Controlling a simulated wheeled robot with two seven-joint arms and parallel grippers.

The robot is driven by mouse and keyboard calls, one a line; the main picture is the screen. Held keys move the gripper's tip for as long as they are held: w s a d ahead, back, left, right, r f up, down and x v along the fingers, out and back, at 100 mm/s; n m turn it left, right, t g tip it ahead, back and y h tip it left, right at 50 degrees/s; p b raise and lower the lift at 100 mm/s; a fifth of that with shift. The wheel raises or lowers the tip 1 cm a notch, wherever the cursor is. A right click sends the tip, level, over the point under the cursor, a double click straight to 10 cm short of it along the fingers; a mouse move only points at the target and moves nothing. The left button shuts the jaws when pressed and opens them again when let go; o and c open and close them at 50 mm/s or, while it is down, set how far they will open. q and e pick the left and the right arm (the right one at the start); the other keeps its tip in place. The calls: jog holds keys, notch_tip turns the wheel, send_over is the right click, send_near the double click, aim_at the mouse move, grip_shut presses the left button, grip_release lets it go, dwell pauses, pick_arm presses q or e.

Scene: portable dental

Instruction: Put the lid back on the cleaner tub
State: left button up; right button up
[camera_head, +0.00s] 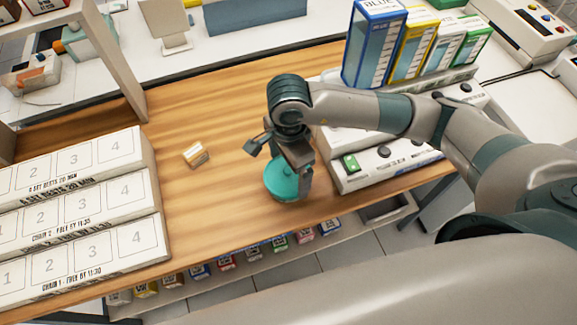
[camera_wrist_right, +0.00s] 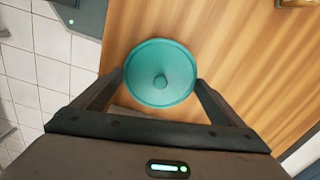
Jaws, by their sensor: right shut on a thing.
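The teal round lid (camera_head: 281,179) shows at the front of the wooden counter, right of centre. In the right wrist view the lid (camera_wrist_right: 160,82) is seen from above, round with a small central knob. My right gripper (camera_head: 287,172) is above the counter, with its fingers at opposite sides of the lid, shut on it. In the right wrist view the gripper (camera_wrist_right: 160,88) frames the lid between its fingers. The cleaner tub is not clearly visible apart from the lid; whether it is under the lid I cannot tell. My left gripper is not in view.
A small cream-and-tan block (camera_head: 196,154) lies on the counter left of the lid. Numbered white racks (camera_head: 80,215) fill the left. A white unit (camera_head: 385,160) with a green switch and coloured boxes stands close on the right.

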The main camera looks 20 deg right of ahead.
jog(key=shift+b, duration=0.9)
dwell(1.9)
jog(key=shift+s+d+f+b, duration=0.1)
jog(key=shift+d+f+b, duration=0.35)
jog(key=shift+b, duration=0.4)
jog(key=shift+f+b, duration=0.35)
jog(key=shift+b, duration=0.35)
dwell(0.8)
jog(key=shift+a, duration=0.1)
jog(key=o, duration=0.8)
jog(key=shift+w+a+r+p, duration=0.15)
jog(key=shift+r+p, duration=0.3)
jog(key=shift+r, duration=0.75)
jog(key=shift+a+r+p, duration=0.3)
jog(key=shift+r+p, duration=0.15)
jog(key=shift+r, duration=0.7)
jog(key=shift+w+a+r+p, duration=0.15)
jog(key=shift+r+p, duration=0.3)
jog(key=shift+r, duration=0.75)
jog(key=shift+s+a, duration=0.1)
